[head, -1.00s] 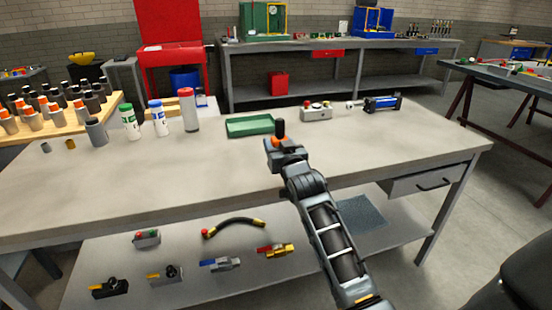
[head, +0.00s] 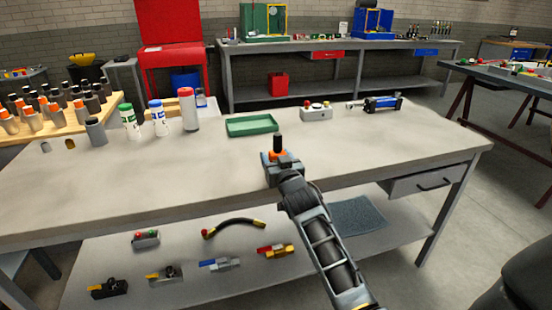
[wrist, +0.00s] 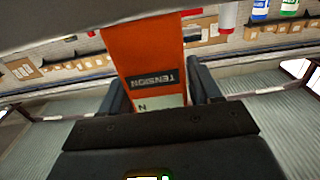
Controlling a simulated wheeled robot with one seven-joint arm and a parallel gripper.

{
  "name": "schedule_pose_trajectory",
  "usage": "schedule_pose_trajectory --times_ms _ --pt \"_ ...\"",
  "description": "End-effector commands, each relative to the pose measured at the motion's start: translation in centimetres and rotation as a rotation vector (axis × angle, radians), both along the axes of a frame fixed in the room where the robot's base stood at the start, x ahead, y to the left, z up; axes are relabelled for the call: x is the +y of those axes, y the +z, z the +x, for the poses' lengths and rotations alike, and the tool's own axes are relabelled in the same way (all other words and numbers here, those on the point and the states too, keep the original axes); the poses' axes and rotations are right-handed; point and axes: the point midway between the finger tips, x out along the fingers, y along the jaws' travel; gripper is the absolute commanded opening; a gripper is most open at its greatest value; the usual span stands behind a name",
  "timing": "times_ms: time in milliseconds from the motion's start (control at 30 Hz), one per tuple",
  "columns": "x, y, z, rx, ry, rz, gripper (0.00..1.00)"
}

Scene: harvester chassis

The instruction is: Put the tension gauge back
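The tension gauge is orange with a black top and shows in the head view (head: 278,145) above the workbench. In the wrist view its orange body (wrist: 148,55) carries a black "TENSION" label, seen upside down. My gripper (head: 279,158) is shut on it, with the dark fingers on either side of the body (wrist: 155,92). The gauge's lower part is hidden by the gripper in the head view. A wooden rack (head: 62,127) with several orange-topped and dark cylinders stands at the bench's left end.
The grey workbench (head: 390,150) is clear around my gripper. Behind it are a green tray (head: 252,126), a button box (head: 316,112) and a blue cylinder device (head: 382,104). Bottles (head: 130,122) stand left. Valves and a hose (head: 233,224) lie on the lower shelf.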

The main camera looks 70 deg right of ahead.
Motion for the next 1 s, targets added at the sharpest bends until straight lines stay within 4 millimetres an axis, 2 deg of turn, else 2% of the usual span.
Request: schedule_pose_trajectory --times_ms 33,167,500,667,1000 --pt "0.0 0.0 0.0 0.000 0.000 0.000 0.68" --pt "0.0 0.0 0.0 0.000 0.000 0.000 0.79" --pt "0.0 0.5 -0.1 0.000 -0.001 0.000 0.79" --pt "1.9 0.0 -1.6 0.001 0.001 0.002 0.79" --pt "6.9 0.0 -6.0 0.001 0.000 0.002 0.79"
